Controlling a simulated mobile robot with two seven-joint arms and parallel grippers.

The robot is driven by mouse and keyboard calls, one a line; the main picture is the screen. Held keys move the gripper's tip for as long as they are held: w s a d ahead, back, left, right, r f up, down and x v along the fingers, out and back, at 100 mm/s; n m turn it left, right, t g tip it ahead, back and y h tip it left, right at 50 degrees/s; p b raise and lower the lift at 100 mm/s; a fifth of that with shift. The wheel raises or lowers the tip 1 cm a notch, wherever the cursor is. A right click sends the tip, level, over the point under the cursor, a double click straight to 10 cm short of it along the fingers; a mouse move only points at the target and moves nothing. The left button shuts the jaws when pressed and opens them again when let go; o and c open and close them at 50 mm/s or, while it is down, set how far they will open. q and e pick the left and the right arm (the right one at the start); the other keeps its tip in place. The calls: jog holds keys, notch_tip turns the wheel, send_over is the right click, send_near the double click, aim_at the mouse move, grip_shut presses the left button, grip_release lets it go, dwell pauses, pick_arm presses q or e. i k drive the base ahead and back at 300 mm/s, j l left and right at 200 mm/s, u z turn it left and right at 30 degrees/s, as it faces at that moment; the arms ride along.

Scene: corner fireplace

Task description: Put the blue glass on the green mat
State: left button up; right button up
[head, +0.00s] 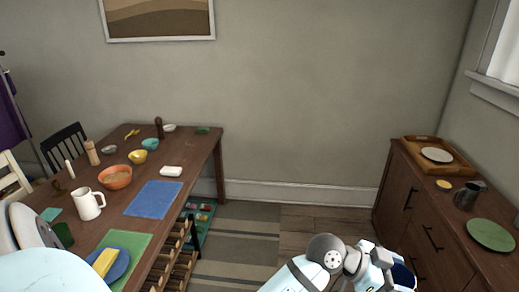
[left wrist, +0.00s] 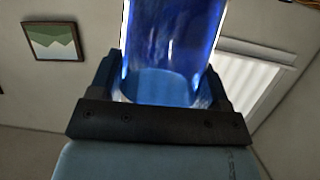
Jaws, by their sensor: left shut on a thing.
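The blue glass (left wrist: 175,35) stands between the dark fingers of my left gripper (left wrist: 162,70), which is shut on it. In the head view only a dark blue bit of the glass (head: 404,276) shows at the bottom, past my left wrist, low in front of the drawer cabinet. The rectangular green mat (head: 134,244) lies on the dining table at the left, far from the glass. A blue plate (head: 121,268) with a yellow block (head: 105,262) covers part of its left side. My right gripper is not in view.
The wooden table (head: 206,150) also holds a blue mat (head: 153,198), a white pitcher (head: 88,204), an orange bowl (head: 115,177) and small bowls. The drawer cabinet (head: 415,215) at right bears a tray (head: 462,168), a dark mug (head: 468,196) and a green round plate (head: 491,235). Floor between is clear.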

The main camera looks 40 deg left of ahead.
aim_at(115, 242)
jog(key=k+j, duration=0.1)
jog(key=j, duration=0.2)
jog(key=k+j+u, duration=0.1)
jog(key=j, duration=0.15)
jog(key=k+j, duration=0.1)
jog(key=j, duration=0.2)
jog(key=k+j, duration=0.15)
jog(key=j, duration=0.25)
jog(key=k+j, duration=0.15)
jog(key=j, duration=0.3)
jog(key=k+j, duration=0.15)
jog(key=j, duration=0.25)
jog(key=k+j+u, duration=0.1)
jog(key=j, duration=0.3)
jog(key=k+j, duration=0.15)
jog(key=j, duration=0.3)
